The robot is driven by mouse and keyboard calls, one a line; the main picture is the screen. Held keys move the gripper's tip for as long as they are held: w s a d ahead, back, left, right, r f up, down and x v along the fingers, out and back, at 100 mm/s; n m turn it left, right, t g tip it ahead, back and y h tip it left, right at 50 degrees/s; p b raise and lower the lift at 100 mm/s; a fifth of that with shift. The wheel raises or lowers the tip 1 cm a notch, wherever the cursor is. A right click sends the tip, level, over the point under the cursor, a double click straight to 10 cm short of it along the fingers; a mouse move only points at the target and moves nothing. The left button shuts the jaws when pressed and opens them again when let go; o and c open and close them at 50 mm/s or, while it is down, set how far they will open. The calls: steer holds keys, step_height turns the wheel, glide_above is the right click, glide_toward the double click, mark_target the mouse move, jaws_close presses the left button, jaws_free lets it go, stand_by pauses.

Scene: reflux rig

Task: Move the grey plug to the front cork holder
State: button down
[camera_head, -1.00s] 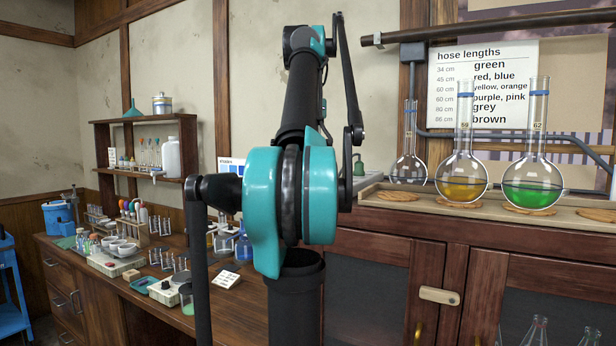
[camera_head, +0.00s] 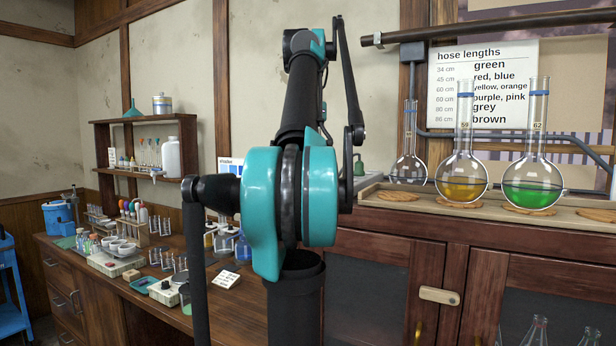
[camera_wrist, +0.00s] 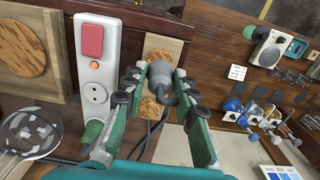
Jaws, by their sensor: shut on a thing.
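In the wrist view my gripper (camera_wrist: 160,80) is shut on the grey plug (camera_wrist: 160,72), which sits between the green fingers near their tips. A dark cord bends from the plug down between the fingers. Behind the plug is a wooden holder with a round cork patch (camera_wrist: 157,45); more cork shows below the plug. I cannot tell whether the plug touches it. Another wooden holder with a large cork disc (camera_wrist: 22,48) lies at the left. Which holder is the front one is unclear. My gripper and the plug are not visible in the head view.
A white socket strip (camera_wrist: 95,75) with a red switch and one visible empty socket lies left of my gripper. A glass flask (camera_wrist: 28,132) is at lower left. Bottles (camera_wrist: 255,110) stand at right. Flasks with yellow (camera_head: 461,180) and green liquid (camera_head: 533,185) stand on the cabinet.

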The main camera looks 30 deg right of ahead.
steer(key=shift+f, duration=0.15)
steer(key=shift+f, duration=0.6)
steer(key=shift+f, duration=0.25)
stand_by(0.6)
steer(key=c, duration=1.1)
jaws_free()
steer(key=shift+r, duration=3.75)
